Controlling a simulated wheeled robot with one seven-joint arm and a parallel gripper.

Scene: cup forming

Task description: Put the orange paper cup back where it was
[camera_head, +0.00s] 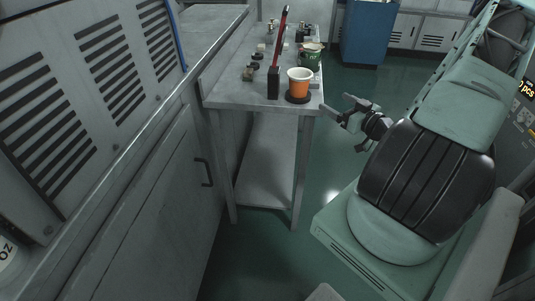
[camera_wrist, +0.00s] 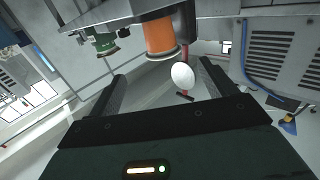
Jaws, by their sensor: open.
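The orange paper cup (camera_head: 299,86) with a white rim stands upright on a round dark disc (camera_head: 289,99) near the front right corner of the grey table. My gripper (camera_head: 343,129) is open and empty, off the table's right edge and apart from the cup. In the wrist view the orange cup (camera_wrist: 158,36) shows beyond my spread fingers (camera_wrist: 165,85), near the top of the picture, with nothing between the fingertips.
A black block with a tall red-and-black post (camera_head: 274,82) stands just left of the cup. A green container (camera_head: 310,58) stands behind it. Small items (camera_head: 250,72) lie farther left. A blue bin (camera_head: 368,33) stands behind. A grey cabinet (camera_head: 125,190) fills the left.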

